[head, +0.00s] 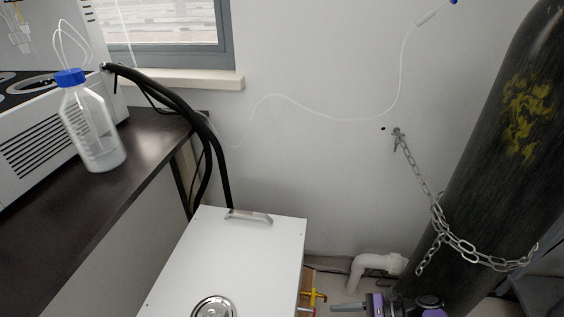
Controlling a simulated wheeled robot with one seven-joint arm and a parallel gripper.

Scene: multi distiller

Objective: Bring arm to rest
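A purple and black mechanical part (378,304) shows at the bottom edge, right of centre, with a thin grey piece pointing left. It looks like part of my arm or gripper, but most of it is cut off by the frame. I cannot make out two fingertips or anything held.
A white box-shaped unit (240,260) with a metal handle stands at the bottom centre. A dark bench (150,140) at left bears a blue-capped bottle (92,130) and a white instrument (40,150). A chained dark gas cylinder (490,150) leans in at right, near a white pipe (372,264).

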